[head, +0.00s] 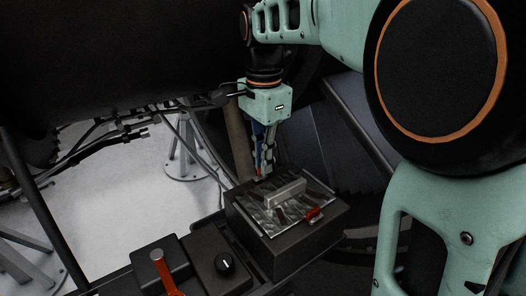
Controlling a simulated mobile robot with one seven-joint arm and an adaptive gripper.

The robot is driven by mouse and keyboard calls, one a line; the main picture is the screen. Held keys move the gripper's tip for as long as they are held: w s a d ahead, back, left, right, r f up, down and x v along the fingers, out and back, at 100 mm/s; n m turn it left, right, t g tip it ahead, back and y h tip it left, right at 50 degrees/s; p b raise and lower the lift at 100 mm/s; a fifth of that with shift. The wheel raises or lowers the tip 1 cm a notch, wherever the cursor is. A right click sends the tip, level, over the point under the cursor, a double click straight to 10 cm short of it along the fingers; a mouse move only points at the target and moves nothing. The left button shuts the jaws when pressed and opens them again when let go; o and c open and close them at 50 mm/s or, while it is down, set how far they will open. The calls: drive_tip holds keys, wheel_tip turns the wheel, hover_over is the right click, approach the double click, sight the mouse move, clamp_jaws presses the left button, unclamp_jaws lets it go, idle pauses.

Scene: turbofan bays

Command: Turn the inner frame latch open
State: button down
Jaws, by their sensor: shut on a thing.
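My gripper (263,174) points down at the far left edge of a dark box with a shiny metal top plate (257,217). Its fingers are shut, with a small bit of red at their tips, which looks like the inner frame latch; the fingers hide most of it, so its angle cannot be told. A second, red latch (314,214) sits at the near right edge of the plate, apart from the gripper. A grey bar handle (285,193) stands on the middle of the plate, just in front of the fingers.
Cables and a dark pole (40,205) are at the left. A large dark curved body (110,60) hangs above. My own arm fills the right side.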

drive_tip(key=c, duration=2.1)
unclamp_jaws()
wheel_tip(320, 180, up, 12)
